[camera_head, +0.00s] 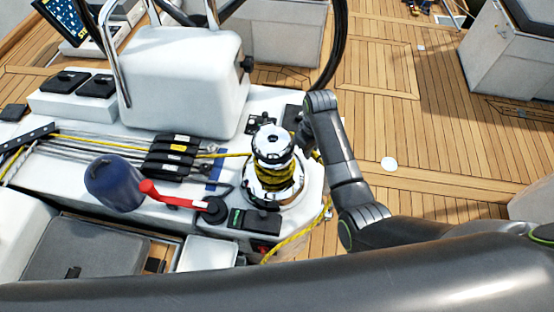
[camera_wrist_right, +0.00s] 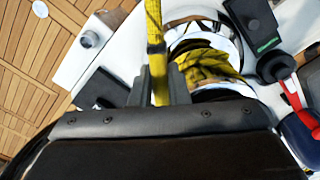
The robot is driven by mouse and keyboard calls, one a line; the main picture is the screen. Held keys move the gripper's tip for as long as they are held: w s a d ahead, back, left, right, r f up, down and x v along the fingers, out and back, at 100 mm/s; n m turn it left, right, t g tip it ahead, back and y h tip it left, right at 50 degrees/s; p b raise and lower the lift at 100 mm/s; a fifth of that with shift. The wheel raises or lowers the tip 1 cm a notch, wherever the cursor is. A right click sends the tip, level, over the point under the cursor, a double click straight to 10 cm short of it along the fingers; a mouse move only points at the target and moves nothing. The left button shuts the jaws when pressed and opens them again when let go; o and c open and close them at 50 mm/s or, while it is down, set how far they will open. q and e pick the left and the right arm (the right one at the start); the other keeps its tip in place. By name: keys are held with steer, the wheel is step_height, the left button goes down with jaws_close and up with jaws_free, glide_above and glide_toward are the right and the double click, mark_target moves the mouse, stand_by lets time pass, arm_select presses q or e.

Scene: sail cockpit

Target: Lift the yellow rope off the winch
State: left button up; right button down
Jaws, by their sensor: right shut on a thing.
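The chrome winch (camera_head: 273,142) stands on the white console, with the yellow rope (camera_head: 277,176) wound in several turns around its drum. A length of the rope runs in from the left, and another hangs down beside the console at lower right. In the wrist view the turns of rope (camera_wrist_right: 205,66) show on the winch (camera_wrist_right: 228,45). My right gripper (camera_wrist_right: 160,92) is shut on a strand of the yellow rope beside the drum. In the head view that gripper (camera_head: 308,140) is just right of the winch, partly hidden by it. My left gripper is not in view.
Black rope clutches (camera_head: 172,154), a blue drum-shaped cover (camera_head: 113,183) and a red handle (camera_head: 175,199) lie left of the winch. A white pedestal box (camera_head: 185,75) stands behind. The wooden deck (camera_head: 400,130) to the right is open.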

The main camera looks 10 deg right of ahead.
steer(key=shift+r+p, duration=0.95)
steer(key=shift+r, duration=1.15)
steer(key=shift+r, duration=2.15)
